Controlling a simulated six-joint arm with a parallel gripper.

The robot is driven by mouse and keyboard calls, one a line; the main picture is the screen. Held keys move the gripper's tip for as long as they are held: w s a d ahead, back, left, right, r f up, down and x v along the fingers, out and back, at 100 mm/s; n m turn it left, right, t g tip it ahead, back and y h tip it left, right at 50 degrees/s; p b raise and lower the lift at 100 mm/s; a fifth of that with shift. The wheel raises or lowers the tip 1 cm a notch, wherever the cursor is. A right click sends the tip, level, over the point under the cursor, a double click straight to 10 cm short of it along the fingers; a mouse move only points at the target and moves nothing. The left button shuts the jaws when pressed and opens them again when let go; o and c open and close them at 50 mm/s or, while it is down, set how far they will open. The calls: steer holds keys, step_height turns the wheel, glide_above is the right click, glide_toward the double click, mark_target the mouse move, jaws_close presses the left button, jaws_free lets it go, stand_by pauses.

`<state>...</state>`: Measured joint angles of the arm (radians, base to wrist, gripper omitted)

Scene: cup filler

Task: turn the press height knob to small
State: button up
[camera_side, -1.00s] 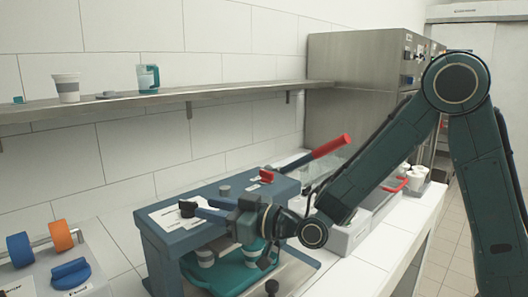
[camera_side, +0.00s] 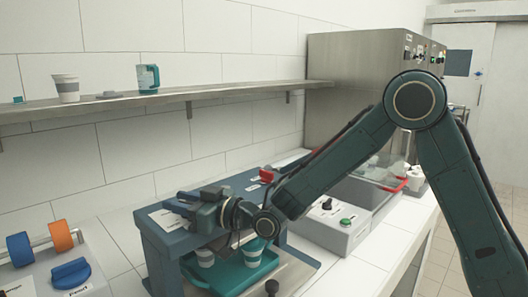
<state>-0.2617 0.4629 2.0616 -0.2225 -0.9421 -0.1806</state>
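The blue press machine (camera_side: 150,238) stands on the white counter. A white label plate (camera_side: 167,218) lies on its top left. The dark knob seen there earlier is now hidden behind or between the fingers of my gripper (camera_side: 184,202). My gripper reaches in from the right, low over the plate, with its fingers pointing left. I cannot tell whether they touch the knob, or whether they are open or shut. The knob's setting and the small label text cannot be read.
A teal tray (camera_side: 228,283) with cups (camera_side: 253,252) is below my wrist. A red knob (camera_side: 266,174) is on the machine's back. A grey box (camera_side: 325,236) with a black knob and green button stands right. Blue and orange rollers (camera_side: 60,236) stand left. A shelf (camera_side: 120,103) runs above.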

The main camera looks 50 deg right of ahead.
jaws_close()
steer(key=shift+d+m+t+h, duration=0.15)
steer(key=shift+m+t+h, duration=0.2)
steer(key=shift+m+h, duration=1.3)
steer(key=shift+d+m+t+h, duration=0.25)
steer(key=shift+m+h, duration=0.7)
steer(key=shift+h, duration=1.4)
steer(key=shift+d+m+g+h, duration=0.1)
steer(key=shift+m+g+h, duration=0.2)
steer(key=shift+m+h, duration=0.85)
steer(key=shift+d+m+g+h, duration=0.1)
steer(key=shift+m+g+h, duration=0.4)
steer(key=shift+h, duration=1.15)
steer(key=shift+m, duration=0.25)
jaws_free()
